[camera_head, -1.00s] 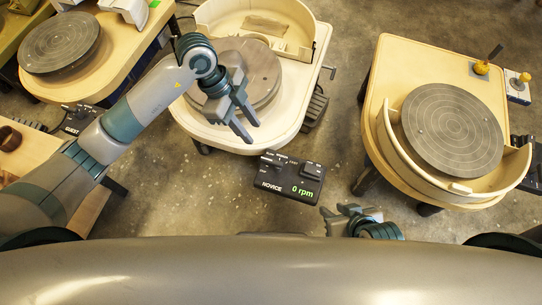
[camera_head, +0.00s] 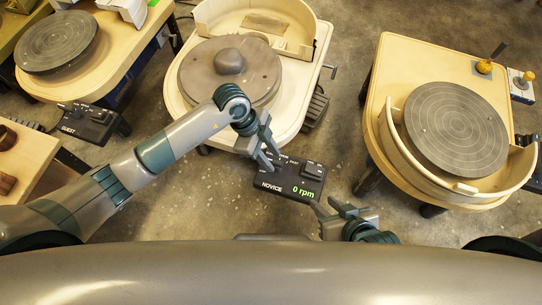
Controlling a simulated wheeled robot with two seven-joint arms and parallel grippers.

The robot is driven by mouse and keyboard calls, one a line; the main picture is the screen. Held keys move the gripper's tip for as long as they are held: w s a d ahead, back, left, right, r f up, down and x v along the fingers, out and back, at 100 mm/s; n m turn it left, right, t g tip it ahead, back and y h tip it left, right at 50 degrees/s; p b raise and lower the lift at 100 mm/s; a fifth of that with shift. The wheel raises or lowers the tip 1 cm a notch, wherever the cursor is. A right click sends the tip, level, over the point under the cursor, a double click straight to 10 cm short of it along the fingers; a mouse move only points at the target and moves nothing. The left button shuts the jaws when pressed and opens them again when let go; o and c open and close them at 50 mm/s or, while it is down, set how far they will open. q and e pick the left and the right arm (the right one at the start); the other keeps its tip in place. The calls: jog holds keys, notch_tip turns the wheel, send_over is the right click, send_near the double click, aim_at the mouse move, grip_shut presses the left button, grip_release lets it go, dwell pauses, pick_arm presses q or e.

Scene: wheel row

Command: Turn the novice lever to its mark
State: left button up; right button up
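The black novice control box (camera_head: 291,186) stands below the front of the middle wheel. It reads NOVICE and a green 0 rpm. Small printed labels run along its top edge, too small to read surely. The lever itself is hard to make out behind my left gripper. My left gripper (camera_head: 272,158) is over the box's upper left corner, its fingers apart; I cannot tell whether it touches the box. My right gripper (camera_head: 334,211) is open and empty, low in the picture, just below and right of the box.
The middle wheel (camera_head: 200,80) carries a lump of clay (camera_head: 229,62). A second wheel (camera_head: 452,130) stands at the right, and another (camera_head: 57,42) at the upper left. A GUEST box (camera_head: 88,122) is at the left. Bare floor (camera_head: 215,205) lies left of the novice box.

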pick_arm(q)
jog(key=shift+f, duration=0.25)
jog(key=c, duration=0.7)
grip_shut()
